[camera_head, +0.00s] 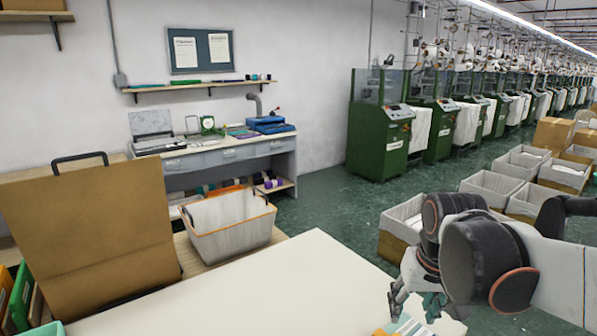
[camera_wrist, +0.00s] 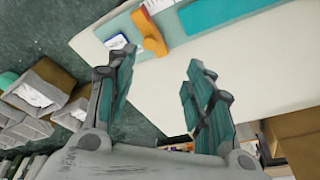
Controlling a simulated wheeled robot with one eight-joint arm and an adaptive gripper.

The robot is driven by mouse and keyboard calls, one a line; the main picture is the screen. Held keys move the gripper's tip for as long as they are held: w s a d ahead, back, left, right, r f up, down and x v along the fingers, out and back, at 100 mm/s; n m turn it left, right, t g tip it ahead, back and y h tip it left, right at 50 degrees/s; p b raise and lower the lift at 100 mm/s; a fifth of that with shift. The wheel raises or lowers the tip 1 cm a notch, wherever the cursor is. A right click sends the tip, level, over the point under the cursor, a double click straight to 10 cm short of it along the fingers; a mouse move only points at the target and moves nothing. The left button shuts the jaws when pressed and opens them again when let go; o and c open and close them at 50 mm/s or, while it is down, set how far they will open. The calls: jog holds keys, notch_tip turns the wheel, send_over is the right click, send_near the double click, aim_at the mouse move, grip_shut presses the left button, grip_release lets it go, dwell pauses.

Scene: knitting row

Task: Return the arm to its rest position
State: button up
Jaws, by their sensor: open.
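My gripper (camera_wrist: 158,75) is open in the wrist view, with its two teal-padded fingers spread and nothing between them. The cream table top (camera_wrist: 250,75) lies beneath and beyond the fingers. In the head view my gripper (camera_head: 408,297) is at the lower right, over the right edge of the table (camera_head: 270,290). My arm is bent and comes in from the right edge of that view. The gripper's fingers are partly cut off from clear sight there by the arm and the frame's bottom.
An orange object (camera_wrist: 149,33) and a teal strip (camera_wrist: 220,14) lie on the table. White-lined boxes (camera_head: 490,187) stand on the floor at right, near green knitting machines (camera_head: 378,128).

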jog(key=s+a+n+t, duration=0.1)
jog(key=s+t, duration=0.3)
jog(key=s, duration=0.6)
jog(key=shift+s+a, duration=0.4)
jog(key=shift+a, duration=0.4)
